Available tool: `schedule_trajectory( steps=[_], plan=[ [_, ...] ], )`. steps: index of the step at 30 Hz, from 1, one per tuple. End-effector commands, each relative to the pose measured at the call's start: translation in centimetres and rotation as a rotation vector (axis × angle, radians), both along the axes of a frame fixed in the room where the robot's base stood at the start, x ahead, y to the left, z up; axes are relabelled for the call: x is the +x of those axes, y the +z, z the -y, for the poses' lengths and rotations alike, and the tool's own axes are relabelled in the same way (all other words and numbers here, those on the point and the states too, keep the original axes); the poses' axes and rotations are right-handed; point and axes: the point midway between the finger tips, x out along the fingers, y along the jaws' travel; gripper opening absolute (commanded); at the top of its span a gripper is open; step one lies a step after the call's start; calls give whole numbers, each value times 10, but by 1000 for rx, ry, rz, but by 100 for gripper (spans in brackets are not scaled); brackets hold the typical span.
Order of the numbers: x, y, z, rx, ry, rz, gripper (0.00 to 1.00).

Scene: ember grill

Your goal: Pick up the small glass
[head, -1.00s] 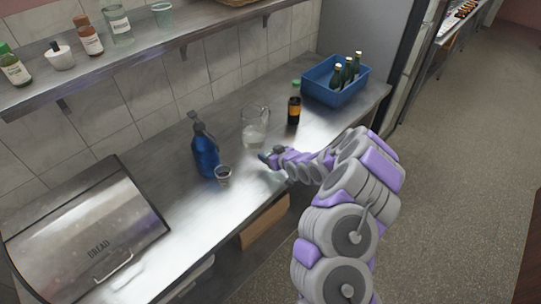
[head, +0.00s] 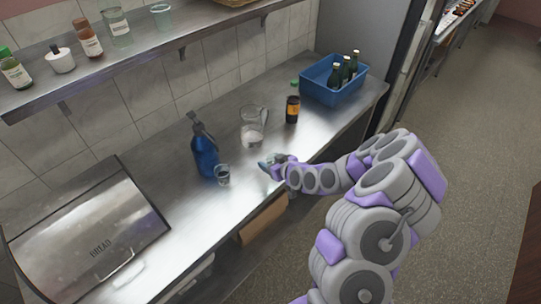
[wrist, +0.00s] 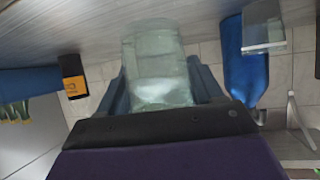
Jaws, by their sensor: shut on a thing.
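My gripper (head: 268,163) is over the counter, in front of the glass jug, at the end of my arm. In the wrist view, turned upside down, a pale greenish clear glass (wrist: 158,55) sits between the two fingers (wrist: 160,92), which are shut on it. In the head view this glass is too small and covered to make out well. Another small clear glass (head: 222,175) stands on the counter left of my gripper, beside the blue spray bottle (head: 204,155). It also shows in the wrist view (wrist: 264,30).
A glass jug (head: 252,128) and a dark bottle with an orange label (head: 292,110) stand behind my gripper. A blue crate (head: 322,92) with green bottles is at the far end. A bread box (head: 90,245) fills the near left. A shelf (head: 130,55) runs above.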

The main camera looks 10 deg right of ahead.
Motion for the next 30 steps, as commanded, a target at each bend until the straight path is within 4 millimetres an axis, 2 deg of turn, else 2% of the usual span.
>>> schedule_trajectory(
  steps=[9,18,30],
  plan=[
    [-35,3,-3,2,0,-6,29],
    [-62,6,-5,2,1,-5,29],
    [-80,8,-6,0,0,-2,29]
  ],
)
